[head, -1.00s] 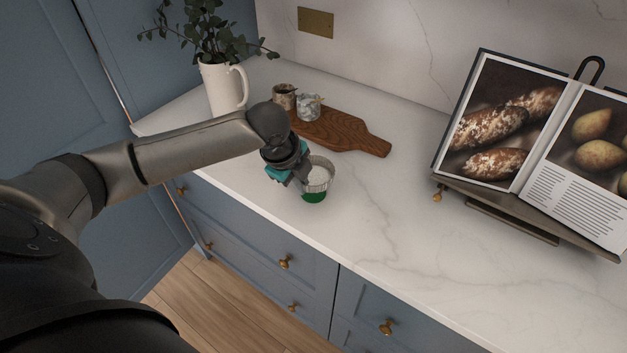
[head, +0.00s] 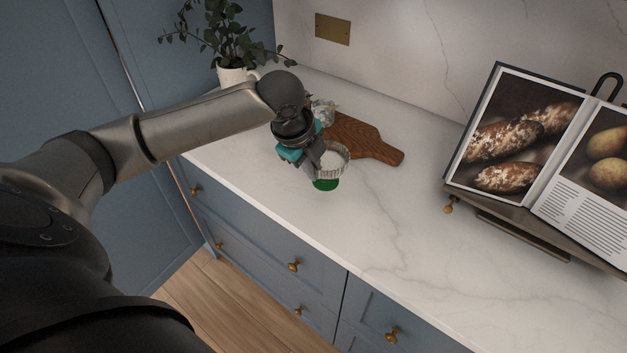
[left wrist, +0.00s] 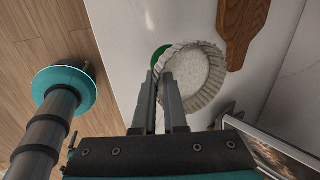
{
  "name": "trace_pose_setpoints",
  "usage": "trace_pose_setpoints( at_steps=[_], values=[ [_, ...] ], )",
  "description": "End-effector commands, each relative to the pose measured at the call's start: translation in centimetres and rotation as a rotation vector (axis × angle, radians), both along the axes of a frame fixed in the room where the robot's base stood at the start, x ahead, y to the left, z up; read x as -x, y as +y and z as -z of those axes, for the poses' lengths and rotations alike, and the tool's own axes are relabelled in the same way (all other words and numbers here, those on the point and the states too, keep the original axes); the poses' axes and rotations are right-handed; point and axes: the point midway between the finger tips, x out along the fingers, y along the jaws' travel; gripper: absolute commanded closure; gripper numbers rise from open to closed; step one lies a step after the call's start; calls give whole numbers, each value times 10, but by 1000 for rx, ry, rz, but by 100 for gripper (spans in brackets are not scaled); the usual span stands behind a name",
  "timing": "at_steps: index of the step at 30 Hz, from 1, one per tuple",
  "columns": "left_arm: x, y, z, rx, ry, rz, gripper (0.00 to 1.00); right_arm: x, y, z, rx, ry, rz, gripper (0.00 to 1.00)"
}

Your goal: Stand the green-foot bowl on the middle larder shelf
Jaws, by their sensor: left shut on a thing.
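The green-foot bowl (head: 334,160) is pale and ribbed, with a white inside and a green foot. My left gripper (head: 317,166) is shut on its near left rim. The bowl seems to be held a little above the white counter, foot downward; its exact height is hard to tell. In the left wrist view the two fingers (left wrist: 160,80) meet at the rim of the bowl (left wrist: 192,76), and a bit of green shows beside it. The middle larder shelf is not in view. My right gripper is not in view.
A wooden board (head: 372,139) lies behind the bowl, with a small marbled cup (head: 323,112) near it. A white jug (head: 236,75) with leafy stems stands at the back left. An open cookbook (head: 520,130) on a stand is at the right. The front middle counter is clear.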

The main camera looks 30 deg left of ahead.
Motion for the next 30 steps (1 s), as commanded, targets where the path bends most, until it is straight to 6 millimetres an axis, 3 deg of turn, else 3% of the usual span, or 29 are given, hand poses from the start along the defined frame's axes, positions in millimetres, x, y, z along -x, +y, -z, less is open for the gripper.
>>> trace_pose_setpoints(
  at_steps=[1, 6, 13, 21, 26, 30],
  values=[
    [-3, 1, -22, -1, -11, -1, 100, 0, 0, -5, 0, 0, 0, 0],
    [-2, 0, -72, 0, -10, 1, 100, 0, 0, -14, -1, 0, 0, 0],
    [-2, 0, -119, 2, -8, 0, 100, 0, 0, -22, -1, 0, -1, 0],
    [-1, 0, -137, 2, -3, -1, 100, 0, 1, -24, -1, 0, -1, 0],
    [0, -5, -135, 1, -4, -14, 100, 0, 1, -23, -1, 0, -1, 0],
    [1, -20, -127, 1, -5, -75, 100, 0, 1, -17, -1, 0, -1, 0]
  ],
)
